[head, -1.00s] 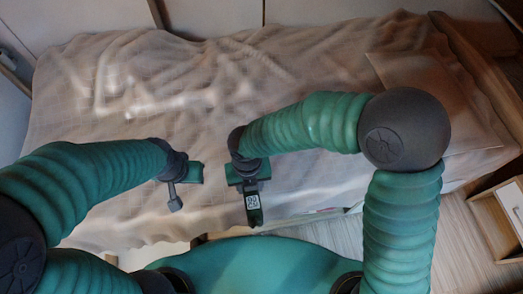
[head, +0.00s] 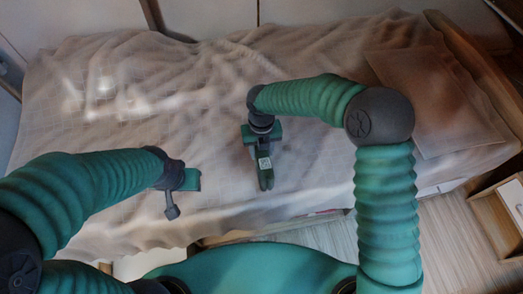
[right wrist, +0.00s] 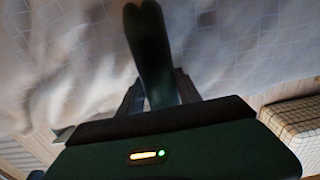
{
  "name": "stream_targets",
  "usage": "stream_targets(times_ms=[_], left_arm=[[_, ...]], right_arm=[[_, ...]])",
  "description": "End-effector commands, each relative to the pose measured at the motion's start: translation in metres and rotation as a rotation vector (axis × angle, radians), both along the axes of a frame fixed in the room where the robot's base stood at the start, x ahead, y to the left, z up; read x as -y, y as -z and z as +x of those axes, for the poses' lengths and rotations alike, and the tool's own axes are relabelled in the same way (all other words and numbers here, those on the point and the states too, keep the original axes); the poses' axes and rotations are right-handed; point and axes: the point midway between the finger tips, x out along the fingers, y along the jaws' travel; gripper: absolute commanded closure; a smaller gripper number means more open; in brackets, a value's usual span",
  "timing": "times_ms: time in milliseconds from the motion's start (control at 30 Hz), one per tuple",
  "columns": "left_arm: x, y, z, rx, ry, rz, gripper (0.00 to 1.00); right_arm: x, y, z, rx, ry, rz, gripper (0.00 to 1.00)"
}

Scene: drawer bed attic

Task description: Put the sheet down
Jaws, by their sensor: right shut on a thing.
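The pale, wrinkled sheet (head: 200,110) with a faint grid pattern covers most of the bed and hangs over its near edge. My right gripper (head: 267,182) is over the near part of the bed. It is shut on the sheet, though the pinched cloth is hard to make out. In the right wrist view, its dark green fingers (right wrist: 148,30) are together against the sheet (right wrist: 230,50). My left gripper (head: 172,205) is over the sheet's near left part. Its jaw opening is not clear.
A pillow (head: 425,95) lies at the right end of the bed, by a wooden headboard (head: 475,60). A wooden nightstand (head: 500,215) stands at the lower right. Bare wood floor (head: 410,235) shows in front of the bed. A checked box-like thing (right wrist: 297,120) shows in the right wrist view.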

Motion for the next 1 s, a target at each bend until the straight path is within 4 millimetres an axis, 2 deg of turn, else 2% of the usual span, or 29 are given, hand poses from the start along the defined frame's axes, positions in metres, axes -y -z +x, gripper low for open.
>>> stream_targets(times_ms=[67,100,267,533,633,1000], left_arm=[[0.0,-0.001,0.0,0.0,0.0,0.0,0.64],[0.0,-0.001,0.0,0.0,0.0,0.0,0.64],[0.0,-0.001,0.0,0.0,0.0,0.0,0.64],[0.0,0.0,0.0,0.0,0.0,0.0,0.64],[0.0,-0.004,0.0,0.0,0.0,0.0,0.64],[0.0,-0.035,0.0,0.0,0.0,0.0,0.64]], right_arm=[[0.0,0.0,0.0,0.0,0.0,0.0,1.0],[0.0,0.001,0.0,-0.001,0.001,0.0,0.57],[0.0,0.001,0.0,-0.001,0.001,0.0,0.37],[0.0,0.0,0.0,0.0,0.001,0.0,0.37],[0.0,-0.009,0.0,0.001,0.0,0.0,0.37],[0.0,-0.099,0.001,0.003,0.002,0.001,0.37]])
